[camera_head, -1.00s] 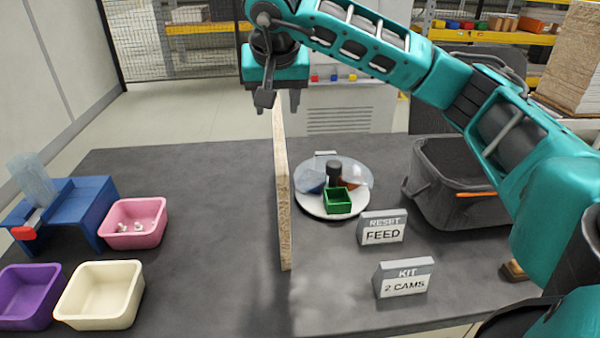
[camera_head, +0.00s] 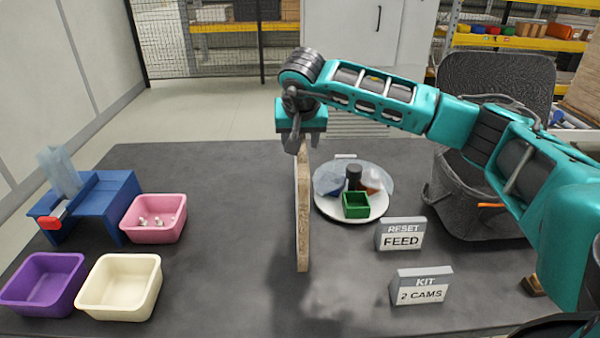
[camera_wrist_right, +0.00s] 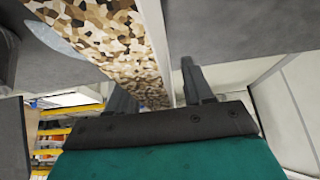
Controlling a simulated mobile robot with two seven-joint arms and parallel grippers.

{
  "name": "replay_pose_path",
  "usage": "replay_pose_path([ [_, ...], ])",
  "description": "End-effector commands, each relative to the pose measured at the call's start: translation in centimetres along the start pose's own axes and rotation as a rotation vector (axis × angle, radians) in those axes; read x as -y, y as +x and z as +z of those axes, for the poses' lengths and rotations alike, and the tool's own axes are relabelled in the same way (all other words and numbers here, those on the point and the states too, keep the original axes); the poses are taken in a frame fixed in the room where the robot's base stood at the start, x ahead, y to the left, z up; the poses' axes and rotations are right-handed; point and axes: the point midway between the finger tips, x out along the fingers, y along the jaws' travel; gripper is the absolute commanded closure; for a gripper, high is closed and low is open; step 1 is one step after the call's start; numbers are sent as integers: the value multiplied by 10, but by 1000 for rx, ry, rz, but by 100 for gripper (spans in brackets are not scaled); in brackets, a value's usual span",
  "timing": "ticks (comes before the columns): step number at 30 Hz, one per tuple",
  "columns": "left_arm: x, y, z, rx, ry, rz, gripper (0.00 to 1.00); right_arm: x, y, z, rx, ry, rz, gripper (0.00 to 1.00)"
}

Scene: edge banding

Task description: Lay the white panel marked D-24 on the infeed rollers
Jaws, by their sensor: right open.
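A board stands upright on edge on the dark table in the head view. Its speckled chipboard edge (camera_head: 302,215) faces me, and the same pattern with a thin white side shows in the right wrist view (camera_wrist_right: 105,40). No D-24 mark is visible on it. My right gripper (camera_head: 303,143) points down at the board's top, at its far part. In the wrist view its two open fingers (camera_wrist_right: 158,90) lie on either side of the board; contact cannot be told. My left gripper is out of view. No infeed rollers are seen.
Right of the board are a white plate (camera_head: 335,213) with a green box (camera_head: 356,205), a FEED sign (camera_head: 401,235), a 2 CAMS sign (camera_head: 421,287) and a dark bin (camera_head: 465,205). Purple (camera_head: 40,287), cream (camera_head: 120,290) and pink (camera_head: 153,222) bins and a blue stand (camera_head: 105,205) are left.

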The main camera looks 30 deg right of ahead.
Motion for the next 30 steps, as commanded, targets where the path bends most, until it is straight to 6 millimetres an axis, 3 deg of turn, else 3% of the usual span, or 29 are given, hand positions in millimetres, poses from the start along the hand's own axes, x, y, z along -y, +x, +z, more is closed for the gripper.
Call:
replay_pose_path([
  [5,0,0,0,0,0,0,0,0,0,0,0,-1,0,51],
  [20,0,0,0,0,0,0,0,0,0,0,0,-1,0,99],
  [30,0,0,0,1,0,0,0,0,-1,0,0,-1,0,100],
])
